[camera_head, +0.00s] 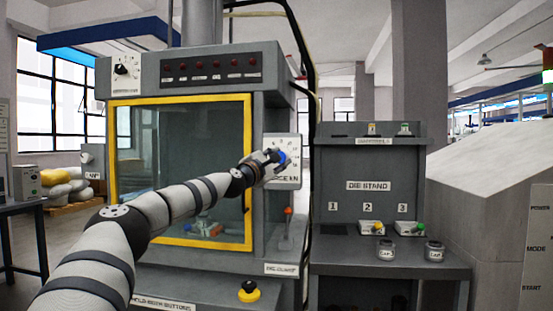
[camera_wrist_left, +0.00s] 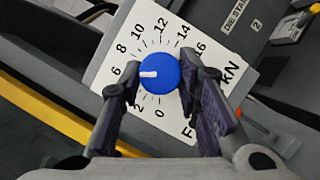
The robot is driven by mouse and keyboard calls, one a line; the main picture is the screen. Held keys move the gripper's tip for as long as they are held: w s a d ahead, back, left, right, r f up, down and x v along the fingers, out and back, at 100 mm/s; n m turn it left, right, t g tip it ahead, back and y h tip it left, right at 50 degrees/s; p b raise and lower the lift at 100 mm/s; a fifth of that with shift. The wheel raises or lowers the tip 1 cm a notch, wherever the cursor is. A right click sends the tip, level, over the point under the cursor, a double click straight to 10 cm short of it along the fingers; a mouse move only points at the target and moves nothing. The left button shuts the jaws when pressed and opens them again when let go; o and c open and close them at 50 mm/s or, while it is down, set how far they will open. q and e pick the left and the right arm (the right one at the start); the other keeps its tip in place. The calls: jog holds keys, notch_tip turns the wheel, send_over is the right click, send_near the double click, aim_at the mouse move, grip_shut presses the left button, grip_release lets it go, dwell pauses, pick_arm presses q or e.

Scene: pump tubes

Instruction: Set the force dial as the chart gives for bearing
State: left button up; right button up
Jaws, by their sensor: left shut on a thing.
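The force dial is a blue knob (camera_wrist_left: 158,73) on a white plate (camera_wrist_left: 105,75) marked from 0 up to 16 and kN. The knob's white pointer mark faces left in the left wrist view, near the 6. My left gripper (camera_wrist_left: 160,85) is shut on the knob, one finger on each side; the left finger covers the scale around 4. In the head view the gripper (camera_head: 272,160) reaches the plate (camera_head: 288,182) right of the press window and partly hides the knob (camera_head: 281,157). No readable chart shows. My right gripper is not in view.
The press has a yellow-framed window (camera_head: 247,130), another dial (camera_head: 124,68) at upper left and a yellow-and-black button (camera_head: 249,291) below. A die stand (camera_head: 365,215) numbered 1 to 3 stands to the right, with two jars (camera_head: 434,252) in front.

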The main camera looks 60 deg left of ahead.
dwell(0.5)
pick_arm(q)
jog(key=o, duration=1.2)
